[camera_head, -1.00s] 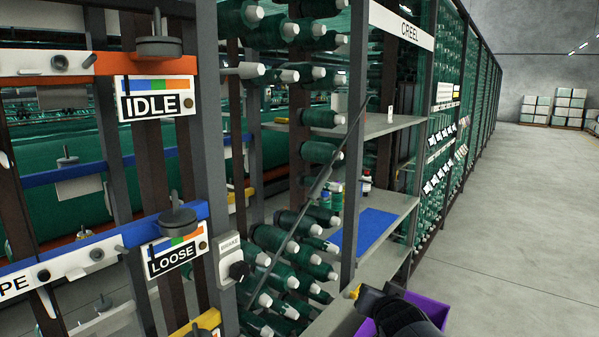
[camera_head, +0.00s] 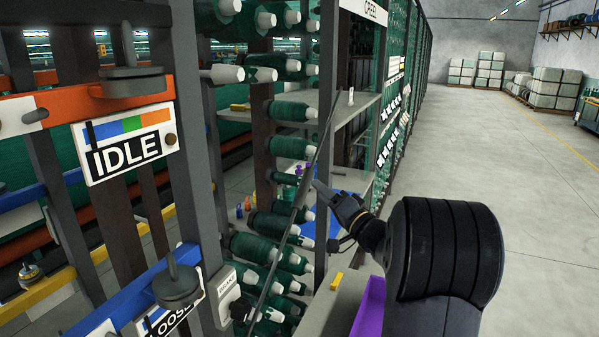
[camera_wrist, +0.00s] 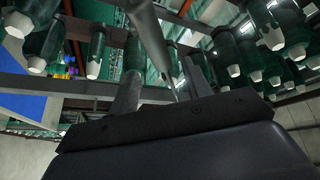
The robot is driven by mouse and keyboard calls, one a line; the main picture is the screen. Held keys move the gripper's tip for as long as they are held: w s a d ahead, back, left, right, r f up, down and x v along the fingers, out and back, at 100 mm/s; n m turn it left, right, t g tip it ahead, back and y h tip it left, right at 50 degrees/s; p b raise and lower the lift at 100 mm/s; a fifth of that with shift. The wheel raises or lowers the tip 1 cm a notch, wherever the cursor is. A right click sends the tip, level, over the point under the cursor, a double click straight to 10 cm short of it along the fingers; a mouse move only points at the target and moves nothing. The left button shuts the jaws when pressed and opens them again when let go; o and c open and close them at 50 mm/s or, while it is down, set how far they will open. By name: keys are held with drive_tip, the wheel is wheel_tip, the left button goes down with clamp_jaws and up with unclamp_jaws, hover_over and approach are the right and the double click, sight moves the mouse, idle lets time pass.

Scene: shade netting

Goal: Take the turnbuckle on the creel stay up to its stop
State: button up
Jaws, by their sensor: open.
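The creel stay (camera_head: 327,122) is a thin dark rod slanting from upper right to lower left across the front of the creel. Its thicker middle part, apparently the turnbuckle (camera_head: 303,192), is partly hard to make out against the bobbins. My gripper (camera_head: 318,187) is at the right side of that part, pointing left. In the wrist view, a thick grey rod section (camera_wrist: 148,28) comes down from the top and narrows towards the space between the two spread fingers of my gripper (camera_wrist: 162,78). The gripper is open; I cannot tell whether either finger touches the rod.
Green bobbins (camera_head: 290,110) crowd behind the stay. A grey post with a brake box (camera_head: 228,290) stands left. A shelf with a blue mat (camera_head: 334,228), a yellow block (camera_head: 337,281) and a purple bin (camera_head: 370,310) lie close by. The aisle floor (camera_head: 500,160) at right is clear.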

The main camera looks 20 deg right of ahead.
drive_tip(key=p+x, duration=0.2)
drive_tip(key=x, duration=0.6)
drive_tip(key=shift+w+a, duration=0.2)
drive_tip(key=shift+w, duration=0.15)
drive_tip(key=shift+c, duration=0.5)
drive_tip(key=c, duration=0.9)
